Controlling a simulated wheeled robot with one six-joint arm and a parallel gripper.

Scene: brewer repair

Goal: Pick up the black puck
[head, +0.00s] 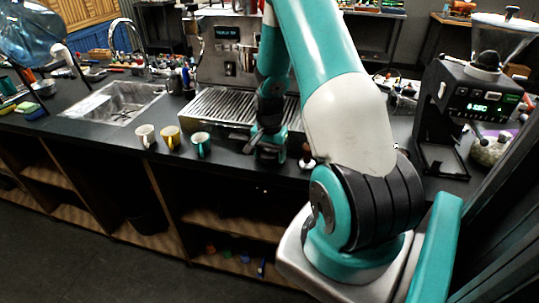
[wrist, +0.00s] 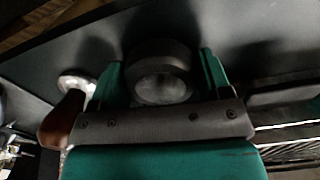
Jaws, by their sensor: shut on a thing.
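The black puck (wrist: 160,55) shows in the wrist view as a dark round ring with a greyish middle. It sits between the two green fingers of my gripper (wrist: 161,66), which is shut on it. The dark counter is right behind the puck; I cannot tell whether the puck touches it. In the head view my gripper (head: 268,153) points down at the counter's front edge, in front of the espresso machine. I cannot make out the puck in the head view.
A tamper with a brown handle (wrist: 62,122) stands close beside my gripper, also visible in the head view (head: 306,157). Several mugs (head: 170,137) stand left of it. The espresso machine (head: 228,65) is behind, a grinder (head: 463,110) at right, a sink (head: 118,102) at left.

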